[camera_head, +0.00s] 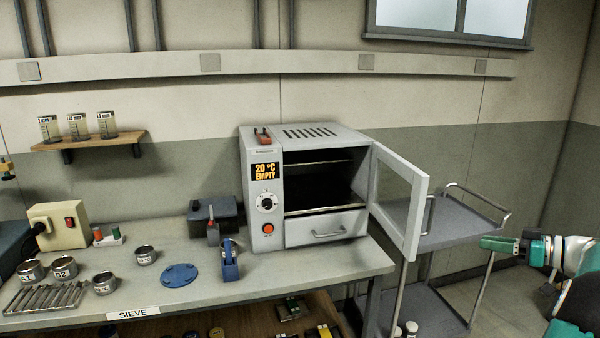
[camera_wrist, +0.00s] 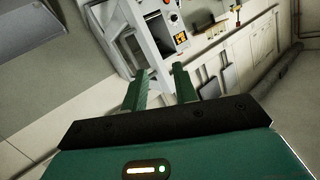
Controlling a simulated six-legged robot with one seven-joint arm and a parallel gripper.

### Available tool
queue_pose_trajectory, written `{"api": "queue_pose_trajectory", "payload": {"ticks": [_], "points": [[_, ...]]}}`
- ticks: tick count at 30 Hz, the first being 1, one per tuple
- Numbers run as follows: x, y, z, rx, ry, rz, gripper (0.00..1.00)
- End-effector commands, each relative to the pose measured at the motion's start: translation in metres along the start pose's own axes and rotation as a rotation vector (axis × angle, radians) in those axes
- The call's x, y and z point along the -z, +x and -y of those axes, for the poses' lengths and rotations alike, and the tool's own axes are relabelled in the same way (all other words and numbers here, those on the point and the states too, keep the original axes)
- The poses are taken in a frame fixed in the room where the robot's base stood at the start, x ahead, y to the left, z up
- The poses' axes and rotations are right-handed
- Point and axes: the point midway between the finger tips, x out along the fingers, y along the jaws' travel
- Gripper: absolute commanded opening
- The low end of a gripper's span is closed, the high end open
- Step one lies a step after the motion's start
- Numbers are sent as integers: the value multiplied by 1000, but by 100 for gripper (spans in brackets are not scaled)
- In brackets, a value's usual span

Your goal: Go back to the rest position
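My gripper (camera_head: 492,243) is at the right side of the head view, in front of the grey cart and apart from everything. In the wrist view my gripper (camera_wrist: 160,84) shows two green fingers spread apart with nothing between them. The oven (camera_head: 310,190) stands on the bench with its glass door (camera_head: 400,198) swung open to the right. Its display reads 20 °C EMPTY, and its dark chamber shows no contents. The oven also shows small in the wrist view (camera_wrist: 158,26).
The bench (camera_head: 330,262) holds metal tins (camera_head: 104,283), a blue disc (camera_head: 181,275) and a blue holder (camera_head: 230,266). A grey cart (camera_head: 460,236) stands right of the bench, behind my gripper. A shelf (camera_head: 88,142) with several beakers hangs on the wall. Floor at far right looks clear.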

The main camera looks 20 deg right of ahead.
Motion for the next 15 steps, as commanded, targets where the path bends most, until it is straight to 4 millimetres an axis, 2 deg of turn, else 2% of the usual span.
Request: {"api": "queue_pose_trajectory", "payload": {"ticks": [1, 5, 9, 12, 15], "points": [[6, 21, 12, 22, 22, 39, 29], [14, 72, 52, 58, 110, 176, 29], [15, 134, 121, 70, 212, 381, 29], [9, 166, 173, 48, 266, 523, 29], [0, 188, 225, 4, 296, 650, 29]]}}
